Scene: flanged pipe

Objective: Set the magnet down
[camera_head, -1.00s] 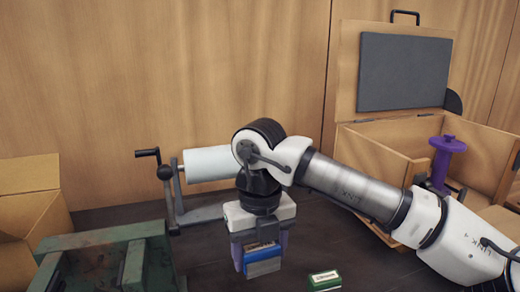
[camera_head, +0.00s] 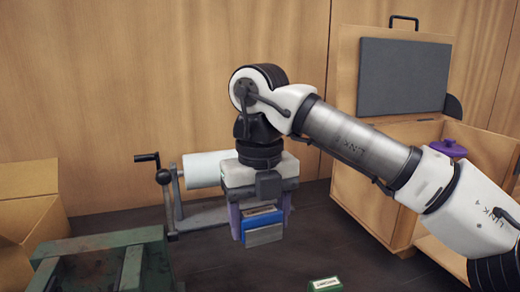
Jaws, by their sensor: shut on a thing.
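My gripper (camera_head: 263,222) points down at the middle of the head view, in front of the white roller. It is shut on a block with a blue top and a grey lower part (camera_head: 264,235), which I take to be the magnet. The magnet is held between the purple fingers and appears to be above the dark floor. The fingers hide part of its sides.
A small green box (camera_head: 325,284) lies at the bottom edge. A green metal stand (camera_head: 100,262) is at lower left, beside an open cardboard box (camera_head: 28,215). A white roller with a crank (camera_head: 203,169) stands behind my gripper. An open wooden case (camera_head: 375,195) with a purple spool (camera_head: 447,149) is at right.

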